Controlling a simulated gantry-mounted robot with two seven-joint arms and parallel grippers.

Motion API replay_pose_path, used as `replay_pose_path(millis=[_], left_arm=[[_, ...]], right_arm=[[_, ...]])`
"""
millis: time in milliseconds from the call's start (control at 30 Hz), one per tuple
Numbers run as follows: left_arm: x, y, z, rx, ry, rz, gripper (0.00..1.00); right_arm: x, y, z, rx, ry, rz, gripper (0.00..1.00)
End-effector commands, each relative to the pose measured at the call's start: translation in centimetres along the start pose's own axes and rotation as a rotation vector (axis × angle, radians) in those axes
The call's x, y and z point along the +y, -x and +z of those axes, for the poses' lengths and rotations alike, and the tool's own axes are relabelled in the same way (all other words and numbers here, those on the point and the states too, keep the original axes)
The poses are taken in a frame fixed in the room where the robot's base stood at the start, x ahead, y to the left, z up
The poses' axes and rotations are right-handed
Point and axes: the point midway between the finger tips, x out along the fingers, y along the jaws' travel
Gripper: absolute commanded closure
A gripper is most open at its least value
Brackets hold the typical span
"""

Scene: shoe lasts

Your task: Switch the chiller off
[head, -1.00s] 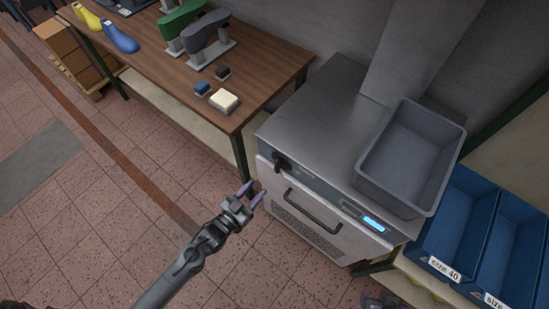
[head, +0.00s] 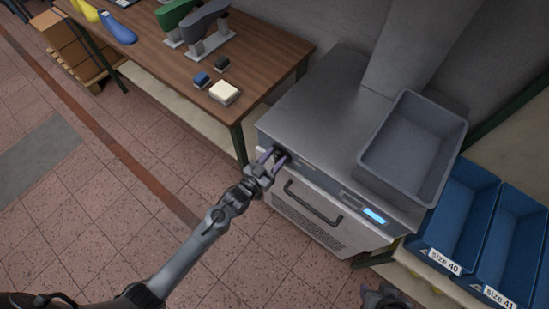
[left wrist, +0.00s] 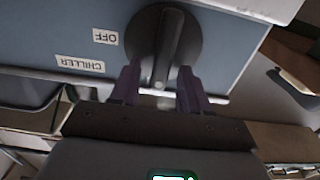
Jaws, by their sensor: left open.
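The chiller (head: 318,115) is a grey metal cabinet with a white front door, a dark handle and a lit blue display (head: 374,215). Its black rotary knob (left wrist: 187,32) is at the left end of the front panel. In the left wrist view the "OFF" label (left wrist: 105,37) and "CHILLER" label (left wrist: 80,63) appear upside down, left of the knob. The knob's raised bar stands roughly upright there, not toward "OFF". My left gripper (head: 277,153) is open, its fingers either side of the bar's near end; contact is unclear. Part of my right gripper (head: 385,297) shows at the bottom edge.
A grey bin (head: 412,145) stands on the chiller's right side. Blue bins (head: 452,220) labelled by size are to the right. A wooden table (head: 262,48) with shoe lasts, small blocks and a green-and-grey stand is at the left. The floor in front is clear.

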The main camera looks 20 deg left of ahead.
Motion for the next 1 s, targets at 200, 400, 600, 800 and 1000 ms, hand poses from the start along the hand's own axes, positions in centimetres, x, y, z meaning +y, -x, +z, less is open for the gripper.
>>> replay_pose_path(millis=[200, 400, 600, 800, 1000], left_arm=[[0.03, -0.06, 0.04, -0.001, 0.0, 0.0, 0.54], [0.02, -0.05, 0.03, -0.001, 0.0, 0.0, 0.77], [0.02, -0.04, 0.03, -0.001, 0.0, 0.0, 1.0], [0.02, -0.03, 0.01, -0.001, -0.009, 0.0, 1.0], [0.2, -0.02, 0.0, -0.002, -0.067, 0.002, 1.0]], right_arm=[[-0.12, 0.04, -0.05, 0.002, -0.004, -0.004, 0.57], [-0.14, 0.05, -0.05, 0.002, -0.005, -0.004, 0.57], [-0.13, 0.05, -0.05, 0.002, -0.004, -0.004, 0.57], [-0.03, 0.1, -0.04, 0.001, 0.0, -0.001, 0.57], [0.1, 0.34, -0.08, 0.001, 0.005, 0.003, 0.57]])
